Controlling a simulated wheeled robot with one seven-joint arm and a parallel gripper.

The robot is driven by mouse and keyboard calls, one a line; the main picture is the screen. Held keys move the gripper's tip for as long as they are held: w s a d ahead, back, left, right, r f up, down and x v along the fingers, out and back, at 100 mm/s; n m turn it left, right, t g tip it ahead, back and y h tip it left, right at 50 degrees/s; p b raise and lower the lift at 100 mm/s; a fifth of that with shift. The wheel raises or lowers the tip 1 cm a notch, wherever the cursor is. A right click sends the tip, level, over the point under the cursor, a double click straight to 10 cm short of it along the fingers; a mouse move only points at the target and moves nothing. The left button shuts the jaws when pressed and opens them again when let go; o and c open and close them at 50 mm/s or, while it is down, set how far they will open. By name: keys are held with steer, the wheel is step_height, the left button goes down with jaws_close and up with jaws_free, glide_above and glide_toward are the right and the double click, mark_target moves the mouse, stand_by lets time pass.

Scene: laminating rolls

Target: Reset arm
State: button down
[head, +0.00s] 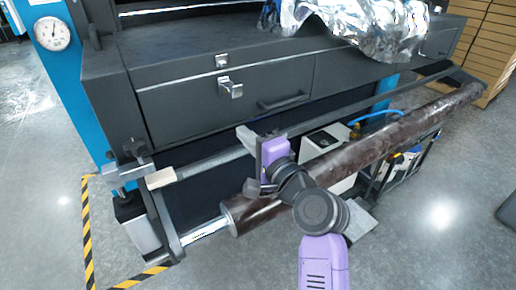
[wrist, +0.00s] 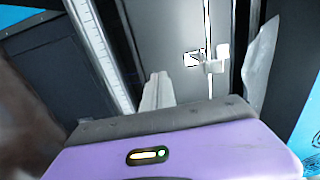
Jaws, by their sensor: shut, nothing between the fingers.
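My gripper (head: 246,134) is in front of the dark machine's drawer front, above the long metal bar. Its purple hand and dark wrist joints show at the middle of the head view. Part of the roll is hidden by my arm.
The machine's drawer latch (head: 231,88) and handle (head: 283,101) stick out near my gripper. The metal bar (head: 215,162) runs across the front. Crumpled silver film (head: 365,25) lies on top. A white box (head: 332,150) stands below. Open floor (head: 425,225) is at the right.

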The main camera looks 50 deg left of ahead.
steer(key=shift+s+d, duration=0.2)
steer(key=shift+d, duration=2.25)
